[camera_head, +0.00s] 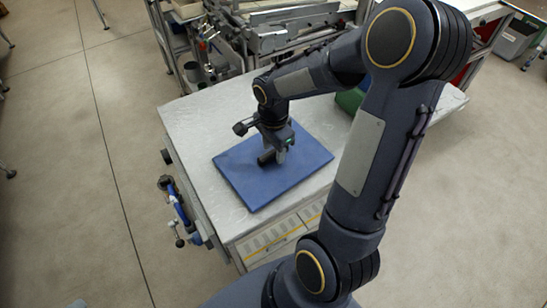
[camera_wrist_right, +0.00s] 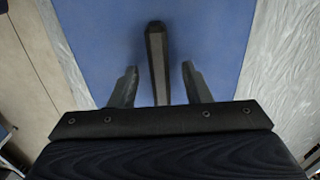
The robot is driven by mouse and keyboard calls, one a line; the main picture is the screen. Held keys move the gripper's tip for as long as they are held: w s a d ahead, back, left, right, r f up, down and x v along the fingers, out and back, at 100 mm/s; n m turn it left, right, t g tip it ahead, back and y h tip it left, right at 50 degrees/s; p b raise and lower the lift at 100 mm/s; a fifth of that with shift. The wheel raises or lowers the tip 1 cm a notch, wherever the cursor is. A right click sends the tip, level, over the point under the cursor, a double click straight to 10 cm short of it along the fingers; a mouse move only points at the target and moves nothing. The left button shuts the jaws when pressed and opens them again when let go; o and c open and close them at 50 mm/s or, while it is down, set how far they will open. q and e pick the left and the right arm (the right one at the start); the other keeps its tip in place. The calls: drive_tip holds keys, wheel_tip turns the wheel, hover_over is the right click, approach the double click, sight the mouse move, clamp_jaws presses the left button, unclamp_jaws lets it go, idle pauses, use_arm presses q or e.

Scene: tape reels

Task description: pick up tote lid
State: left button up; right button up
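The tote lid (camera_head: 258,188) is a flat blue panel lying on the pale worktop, and its blue face fills the middle of the right wrist view (camera_wrist_right: 215,45). A dark bar-like handle (camera_wrist_right: 156,50) stands out from the lid. My right gripper (camera_head: 274,154) is above the middle of the lid, pointing down. In the right wrist view its two fingers (camera_wrist_right: 160,85) are apart, one on each side of the handle's near end, with gaps on both sides. My left gripper is not in view.
The worktop (camera_head: 195,125) has a plastic-like cover and free room around the lid. A green object (camera_head: 350,101) sits partly hidden behind my right arm. Metal equipment (camera_head: 290,30) stands behind the table. Blue and black fittings (camera_head: 178,210) stick out from its left side.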

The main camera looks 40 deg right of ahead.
clamp_jaws()
drive_tip(key=shift+r, duration=0.1)
